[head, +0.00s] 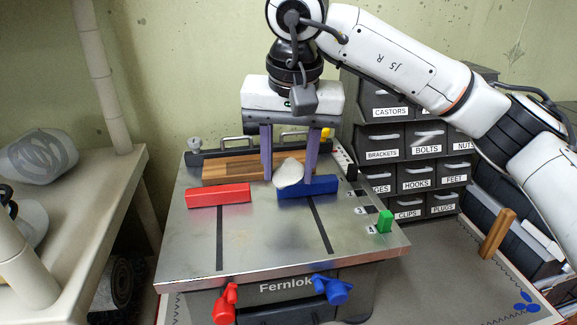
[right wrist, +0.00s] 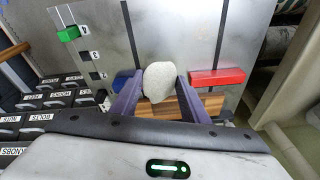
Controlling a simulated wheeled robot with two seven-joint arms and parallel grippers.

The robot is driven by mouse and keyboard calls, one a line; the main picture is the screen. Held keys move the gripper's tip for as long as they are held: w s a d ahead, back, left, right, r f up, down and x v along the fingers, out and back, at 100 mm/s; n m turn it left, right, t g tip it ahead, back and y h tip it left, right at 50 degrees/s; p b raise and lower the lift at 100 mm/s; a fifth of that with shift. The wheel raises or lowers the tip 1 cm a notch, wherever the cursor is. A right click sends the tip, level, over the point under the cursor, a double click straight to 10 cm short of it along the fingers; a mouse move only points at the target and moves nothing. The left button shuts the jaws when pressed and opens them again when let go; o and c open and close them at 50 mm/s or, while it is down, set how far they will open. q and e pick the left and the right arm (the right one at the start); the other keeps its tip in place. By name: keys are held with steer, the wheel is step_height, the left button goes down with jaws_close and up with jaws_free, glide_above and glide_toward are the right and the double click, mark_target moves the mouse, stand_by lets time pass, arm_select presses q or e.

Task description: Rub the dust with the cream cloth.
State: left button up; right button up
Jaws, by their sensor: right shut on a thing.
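The cream cloth (head: 288,173) is a pale, rounded wad between the purple fingers of my right gripper (head: 289,180), which is shut on it. The gripper points down over the grey metal bench top (head: 270,240), near the wooden strip (head: 225,170) and the blue block (head: 322,186). In the right wrist view the cloth (right wrist: 160,82) bulges out past the fingertips. I cannot tell whether it touches the surface below. My left gripper is not in view.
A red block (head: 219,194) lies left of the blue block, and a green block (head: 385,221) is at the bench's right edge. Labelled drawers (head: 415,150) stand behind on the right. A beige shelf (head: 95,190) is at left.

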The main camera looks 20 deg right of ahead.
steer(key=shift+f, duration=0.1)
steer(key=p+v, duration=0.2)
steer(key=v, duration=0.1)
steer(key=shift+w+p, duration=0.25)
steer(key=shift+p, duration=0.05)
stand_by(0.9)
